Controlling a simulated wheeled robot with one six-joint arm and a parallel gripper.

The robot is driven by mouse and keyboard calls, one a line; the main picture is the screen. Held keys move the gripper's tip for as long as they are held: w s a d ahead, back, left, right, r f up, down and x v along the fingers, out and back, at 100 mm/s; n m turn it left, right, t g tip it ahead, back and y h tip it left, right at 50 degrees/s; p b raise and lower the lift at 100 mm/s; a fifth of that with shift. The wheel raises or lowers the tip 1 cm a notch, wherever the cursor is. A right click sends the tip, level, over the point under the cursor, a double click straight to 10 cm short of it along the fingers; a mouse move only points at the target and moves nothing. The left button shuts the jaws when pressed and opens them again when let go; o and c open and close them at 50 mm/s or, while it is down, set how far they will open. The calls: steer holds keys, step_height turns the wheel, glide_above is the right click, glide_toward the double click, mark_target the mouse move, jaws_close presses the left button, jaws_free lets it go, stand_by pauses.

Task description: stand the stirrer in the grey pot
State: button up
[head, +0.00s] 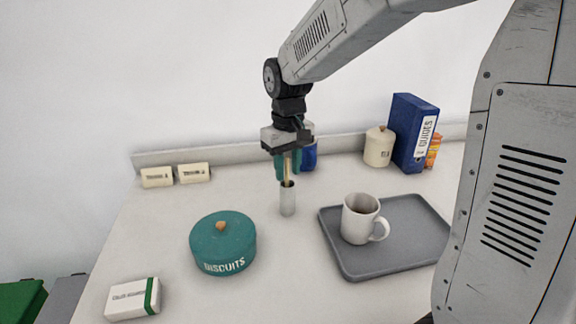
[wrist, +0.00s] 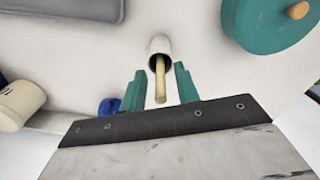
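The grey pot (head: 288,202) is a slim light cylinder standing on the counter, left of the tray. The wooden stirrer (head: 288,168) stands in it, its lower end hidden inside the pot. My gripper (head: 287,174) is above the pot with its teal fingers on either side of the stirrer's upper part. In the wrist view, the stirrer (wrist: 160,80) rises from the mouth of the pot (wrist: 160,44). There my gripper (wrist: 160,82) is open, with a visible gap between the stirrer and each finger.
A teal biscuit tin (head: 223,245) stands left of the pot. A grey tray (head: 412,250) with a white mug (head: 359,220) is to the right. A blue object (head: 309,156) is close behind my gripper. A cream jar (head: 379,147) and blue binder (head: 412,132) stand at the back right.

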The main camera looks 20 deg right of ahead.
steer(key=shift+r, duration=0.1)
step_height(320, 180, up, 12)
steer(key=s+d+f+m, duration=0.1)
steer(key=s+f, duration=0.2)
steer(key=s, duration=1)
steer(key=s+d+f+m+t, duration=0.1)
steer(key=s+d+f, duration=0.1)
steer(key=s, duration=1.1)
steer(key=shift+s+f, duration=0.4)
steer(key=shift+f, duration=0.3)
